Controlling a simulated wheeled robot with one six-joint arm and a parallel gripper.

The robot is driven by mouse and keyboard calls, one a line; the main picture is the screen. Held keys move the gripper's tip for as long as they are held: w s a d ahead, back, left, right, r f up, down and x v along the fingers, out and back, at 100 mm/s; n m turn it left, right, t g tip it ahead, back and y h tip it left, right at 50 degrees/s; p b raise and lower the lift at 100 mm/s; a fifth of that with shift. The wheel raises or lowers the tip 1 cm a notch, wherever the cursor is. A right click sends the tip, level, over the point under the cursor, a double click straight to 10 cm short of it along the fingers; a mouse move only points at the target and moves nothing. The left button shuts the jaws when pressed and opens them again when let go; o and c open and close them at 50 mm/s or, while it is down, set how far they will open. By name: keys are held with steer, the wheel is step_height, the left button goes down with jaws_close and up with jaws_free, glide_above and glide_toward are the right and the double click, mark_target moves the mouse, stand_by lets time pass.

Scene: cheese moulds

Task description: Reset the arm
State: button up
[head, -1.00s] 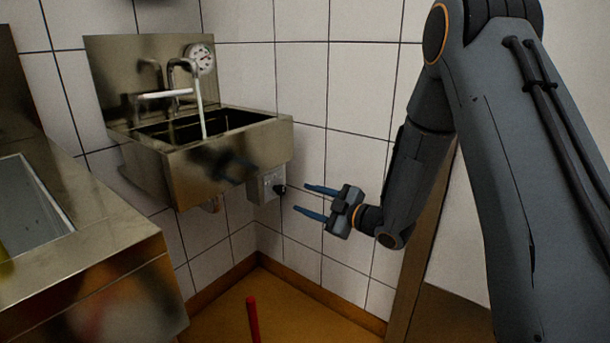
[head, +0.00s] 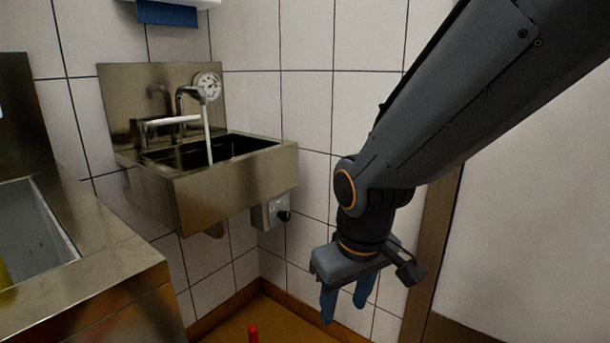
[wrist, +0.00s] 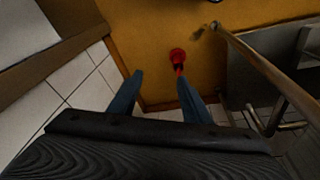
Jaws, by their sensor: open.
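My gripper (head: 345,302) hangs at the end of my dark grey arm, right of the middle in the head view. Its two blue fingers point down and stand apart, with nothing between them. In the wrist view my gripper (wrist: 160,84) shows the same two fingers spread over the floor and the foot of the tiled wall. It touches nothing that I can see.
A steel sink (head: 215,180) with a running tap hangs on the tiled wall, left of my arm. A steel counter (head: 95,270) stands at the left. A red-topped post (head: 253,333) rises from the orange floor (wrist: 155,30). A brown door frame (head: 434,240) is at the right.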

steer(key=s+r+m+g, duration=0.1)
steer(key=s+r+g, duration=0.15)
steer(key=s, duration=0.75)
steer(key=d+r+m+p, duration=0.4)
steer(key=d+r+p, duration=0.8)
steer(key=p, duration=1)
step_height(320, 180, up, 2)
steer(key=shift+d+r+h+p, duration=0.1)
steer(key=shift+d+h+p, duration=0.15)
steer(key=shift+h+p, duration=0.1)
